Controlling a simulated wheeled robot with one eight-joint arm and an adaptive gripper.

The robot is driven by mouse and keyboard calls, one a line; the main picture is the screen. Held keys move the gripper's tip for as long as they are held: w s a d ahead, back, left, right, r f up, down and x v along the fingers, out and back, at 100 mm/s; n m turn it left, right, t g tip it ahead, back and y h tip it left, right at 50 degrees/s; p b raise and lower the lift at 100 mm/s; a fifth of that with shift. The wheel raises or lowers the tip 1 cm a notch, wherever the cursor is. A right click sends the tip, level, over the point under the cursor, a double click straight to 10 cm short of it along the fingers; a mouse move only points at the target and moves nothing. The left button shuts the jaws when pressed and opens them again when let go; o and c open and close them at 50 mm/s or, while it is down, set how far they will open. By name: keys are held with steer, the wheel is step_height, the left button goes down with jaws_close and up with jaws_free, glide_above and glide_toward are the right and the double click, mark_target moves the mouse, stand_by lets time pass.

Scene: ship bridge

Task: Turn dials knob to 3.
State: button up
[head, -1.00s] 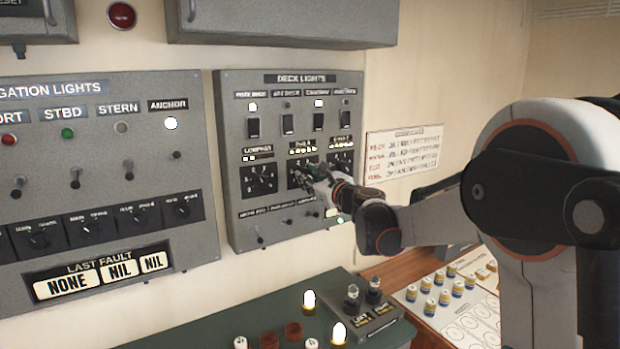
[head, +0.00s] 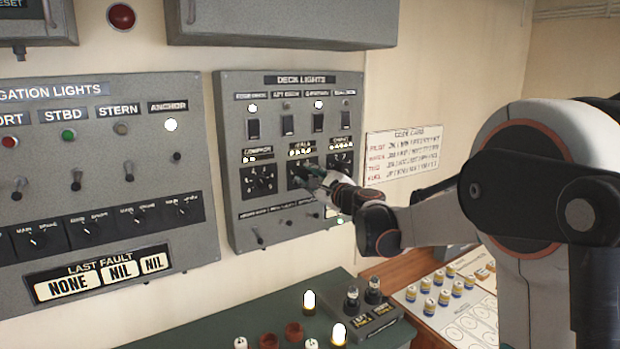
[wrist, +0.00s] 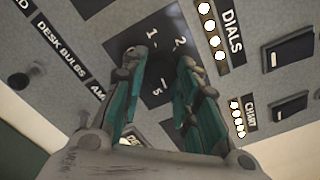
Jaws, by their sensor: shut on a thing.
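The dials knob sits on a black square plate (wrist: 145,40) under the "DIALS" label (wrist: 232,30) on the deck lights panel (head: 230,225). In the wrist view the numbers 1, 2 and 5 show on the plate; the knob itself is hidden between the fingers, so its pointer cannot be read. My gripper (wrist: 160,72) is at the plate with its green-padded fingers on either side of the plate's middle, shut on the knob.
The compass knob (head: 262,181) is left of my gripper, and the chart knob is partly hidden right of it. Rocker switches (head: 286,124) sit above and small toggles (head: 259,238) below. A green desk (head: 210,335) with lamps lies beneath.

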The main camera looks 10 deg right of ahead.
steer(key=n, duration=1.4)
steer(key=shift+p, duration=0.35)
steer(key=o, duration=1.1)
steer(key=shift+c, duration=0.2)
steer(key=v, duration=1.2)
steer(key=shift+r, duration=0.1)
